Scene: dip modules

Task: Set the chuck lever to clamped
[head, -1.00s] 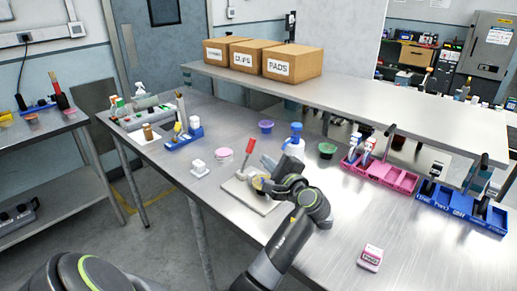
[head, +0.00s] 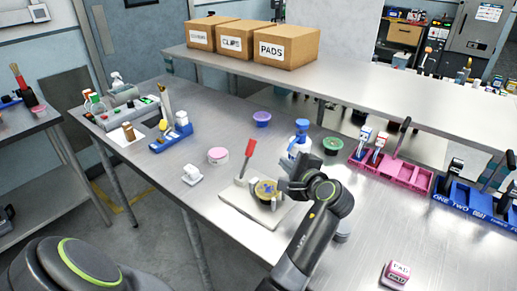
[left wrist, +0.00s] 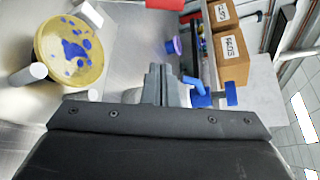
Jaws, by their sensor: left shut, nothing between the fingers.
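The chuck lever, with a red handle (head: 249,148), rises from a pale base plate (head: 240,205) on the steel bench. It tilts slightly right in the head view. Beside it, the chuck holds a round yellow dish with blue blotches (head: 265,190). The dish shows large in the left wrist view (left wrist: 68,50), with light posts around its rim. A red piece, probably the handle (left wrist: 165,3), is cut off at that view's top edge. My left gripper (head: 287,187) is shut and empty, just right of the dish. Its fingers (left wrist: 155,82) are together. My right gripper is not in view.
A blue-topped bottle (head: 299,142) stands close behind my left gripper. Purple (head: 261,119) and green (head: 331,145) bowls, a pink-lidded tub (head: 218,156) and pink (head: 400,172) and blue racks (head: 470,205) are around. A shelf (head: 400,95) overhangs the back. The front right bench is mostly clear.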

